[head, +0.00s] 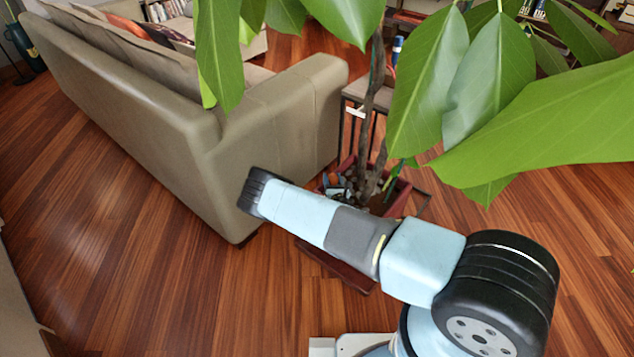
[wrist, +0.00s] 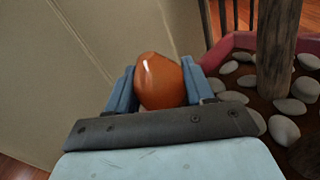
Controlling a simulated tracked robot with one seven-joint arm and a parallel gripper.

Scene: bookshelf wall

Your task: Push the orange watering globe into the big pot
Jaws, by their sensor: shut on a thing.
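The orange watering globe (wrist: 160,82) sits between the two blue fingers of my gripper (wrist: 158,88) in the wrist view. My gripper is shut on it. The big pot (head: 399,196) is reddish and holds a plant trunk. In the wrist view its pink-red rim (wrist: 239,40) shows to the right of the globe, with soil and several pale stones inside. The globe's lower end is hidden by my gripper.
A beige sofa (head: 150,95) stands close on the left, and its side fills the left of the wrist view. Large green leaves (head: 427,75) hang over the pot. A small side table (head: 355,90) stands behind it. Open wooden floor lies at left and right.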

